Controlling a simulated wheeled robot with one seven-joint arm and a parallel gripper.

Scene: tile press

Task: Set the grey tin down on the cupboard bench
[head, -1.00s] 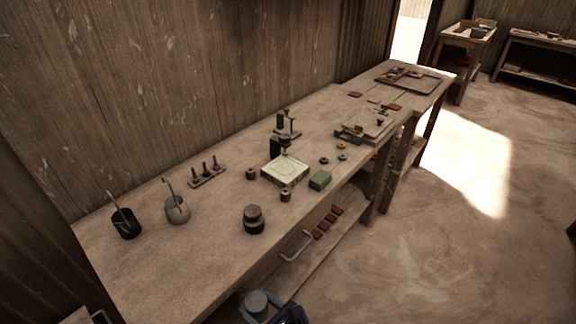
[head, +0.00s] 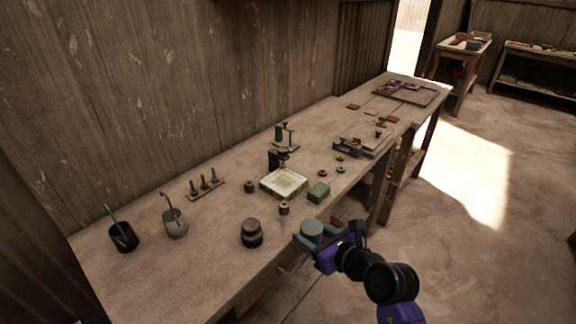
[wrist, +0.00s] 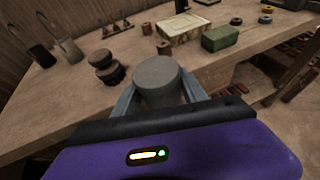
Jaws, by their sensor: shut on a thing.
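The grey tin (head: 312,230) is a plain round cylinder, held upright in my gripper (head: 309,237). In the wrist view the tin (wrist: 158,80) sits between the two blue-grey fingers (wrist: 160,98), which are shut on it. In the head view it shows at the front edge of the long wooden bench (head: 185,272), to the right of a dark stacked round weight. I cannot tell whether a shelf below makes this the cupboard bench. The tin's lower part is hidden by the gripper.
The dark weight (head: 251,233) stands near the front edge. A small brown spool (head: 284,208), a green block (head: 318,192) and a press with a pale plate (head: 284,183) lie behind. Two cups with tools (head: 174,224) stand at left. The bench's front left is bare.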

